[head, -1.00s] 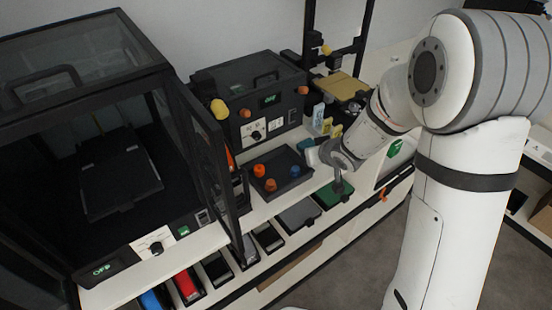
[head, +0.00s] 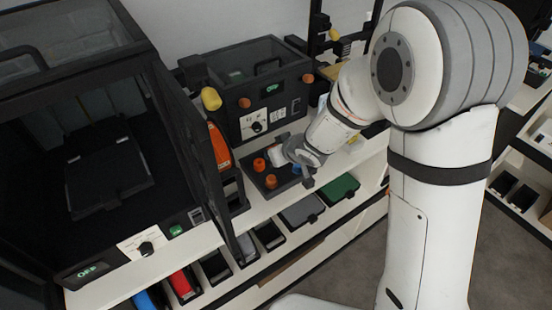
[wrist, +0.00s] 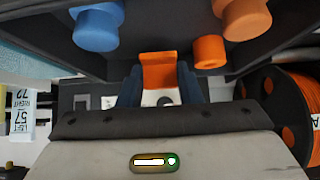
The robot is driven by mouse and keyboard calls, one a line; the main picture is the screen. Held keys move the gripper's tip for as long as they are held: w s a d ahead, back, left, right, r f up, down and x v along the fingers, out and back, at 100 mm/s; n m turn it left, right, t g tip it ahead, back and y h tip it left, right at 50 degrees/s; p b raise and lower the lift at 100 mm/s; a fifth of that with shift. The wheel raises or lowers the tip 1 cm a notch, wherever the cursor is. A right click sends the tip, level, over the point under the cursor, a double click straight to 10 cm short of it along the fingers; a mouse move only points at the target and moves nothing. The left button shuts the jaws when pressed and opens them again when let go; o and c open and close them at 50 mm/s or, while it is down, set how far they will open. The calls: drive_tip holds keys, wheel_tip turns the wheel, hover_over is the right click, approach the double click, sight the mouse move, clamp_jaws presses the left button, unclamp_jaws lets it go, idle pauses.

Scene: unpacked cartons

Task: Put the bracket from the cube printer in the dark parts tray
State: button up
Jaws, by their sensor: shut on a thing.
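The dark parts tray (head: 284,190) stands on the white bench, with orange parts (head: 271,181) and a blue part (head: 297,169) in it. My gripper (head: 284,163) is over the tray in the head view, its fingers mostly hidden by the wrist. In the wrist view my gripper (wrist: 160,82) is shut on an orange piece, apparently the bracket (wrist: 158,68), between its dark blue fingers. The tray (wrist: 165,28) is just beyond it, with the blue part (wrist: 98,26) and orange parts (wrist: 209,51). I cannot tell whether the bracket touches the tray.
A large enclosed printer (head: 110,170) stands left with its door (head: 195,125) open and its bed bare. A smaller dark machine (head: 262,90) stands behind the tray. An orange spool (head: 218,146) is between them; it also shows in the wrist view (wrist: 292,112). Several bins line the shelf below.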

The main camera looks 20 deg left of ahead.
drive_tip(key=shift+f, duration=0.55)
drive_tip(key=shift+f, duration=0.1)
drive_tip(key=o, duration=0.7)
drive_tip(key=shift+o, duration=0.2)
